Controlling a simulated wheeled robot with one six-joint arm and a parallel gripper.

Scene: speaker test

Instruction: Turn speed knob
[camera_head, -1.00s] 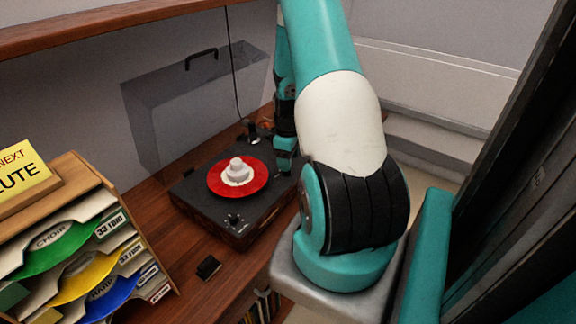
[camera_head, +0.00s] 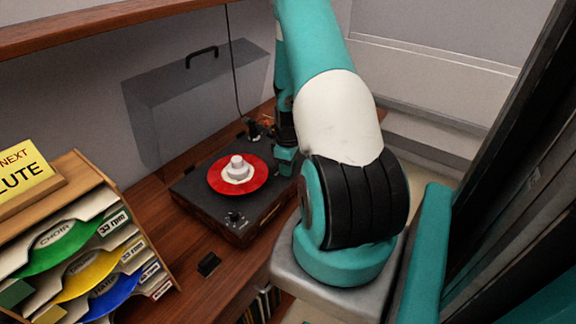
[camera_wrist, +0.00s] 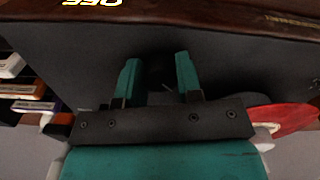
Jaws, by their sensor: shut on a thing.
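The turntable (camera_head: 262,216) is a black deck with a wooden edge, and a red record (camera_head: 256,178) lies on it. My gripper (camera_head: 286,158) is low at the deck's right side, partly hidden by my arm. In the wrist view my gripper (camera_wrist: 158,72) has its two teal fingers on either side of a dark round knob (camera_wrist: 157,77), shut on it. The knob is dim against the black deck, and a small light mark shows by it. In the head view this knob is hidden. The record also shows in the wrist view (camera_wrist: 288,117).
A small control (camera_head: 234,217) sits at the deck's front corner. A rack of record sleeves (camera_head: 92,250) stands at the left. A small black object (camera_head: 208,264) lies on the wooden desk. A grey case (camera_head: 185,105) leans on the wall behind the turntable.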

